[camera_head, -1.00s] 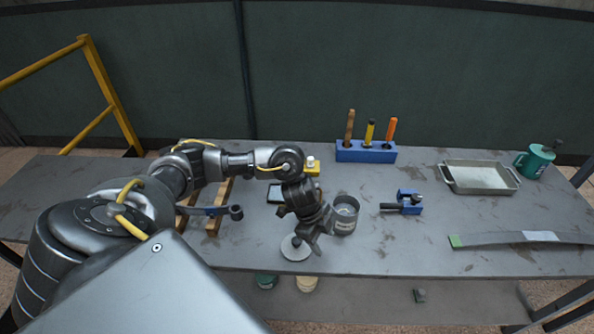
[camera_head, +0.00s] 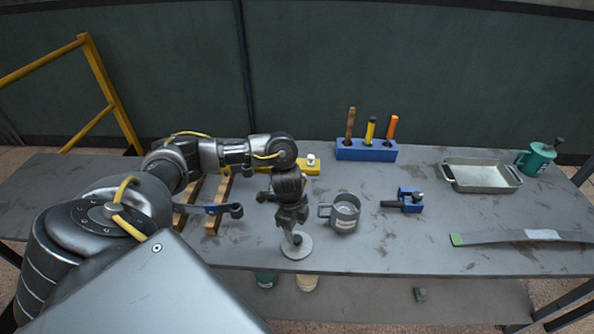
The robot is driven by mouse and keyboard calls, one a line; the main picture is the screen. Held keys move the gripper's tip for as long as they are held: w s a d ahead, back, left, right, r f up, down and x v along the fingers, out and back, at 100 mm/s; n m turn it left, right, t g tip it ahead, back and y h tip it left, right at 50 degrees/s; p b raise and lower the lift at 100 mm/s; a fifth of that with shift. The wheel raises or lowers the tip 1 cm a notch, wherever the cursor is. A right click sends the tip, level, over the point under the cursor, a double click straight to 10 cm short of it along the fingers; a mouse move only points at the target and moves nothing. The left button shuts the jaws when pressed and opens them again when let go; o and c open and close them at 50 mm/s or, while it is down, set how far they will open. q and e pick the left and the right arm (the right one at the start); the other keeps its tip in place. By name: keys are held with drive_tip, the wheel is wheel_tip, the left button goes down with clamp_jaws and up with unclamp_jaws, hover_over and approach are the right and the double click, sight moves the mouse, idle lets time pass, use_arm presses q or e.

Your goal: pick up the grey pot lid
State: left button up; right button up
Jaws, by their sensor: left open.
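The grey pot lid (camera_head: 299,251) is a round disc with a dark knob, lying flat on the table near its front edge. My left gripper (camera_head: 290,238) points down over the lid, its fingertips around or just beside the knob. The gripper is open, and I cannot tell whether it touches the knob. The gripper hides part of the lid's left side. My right gripper does not show.
A grey pot (camera_head: 345,214) stands just right of the gripper. A blue clamp (camera_head: 409,201), a metal tray (camera_head: 481,177), a teal can (camera_head: 536,160) and a blue tool holder (camera_head: 366,151) are farther off. A flat spring leaf (camera_head: 519,237) lies at right.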

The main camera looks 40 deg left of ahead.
sight(297, 238)
use_arm(q)
drive_tip(key=shift+s+d+f+p, duration=0.15)
drive_tip(key=shift+d+f, duration=0.1)
drive_tip(key=shift+f, duration=1.05)
drive_tip(key=shift+d+f+p, duration=0.15)
drive_tip(key=shift+d+f, duration=0.1)
drive_tip(key=shift+f, duration=1)
drive_tip(key=shift+c, duration=0.4)
drive_tip(key=c, duration=1)
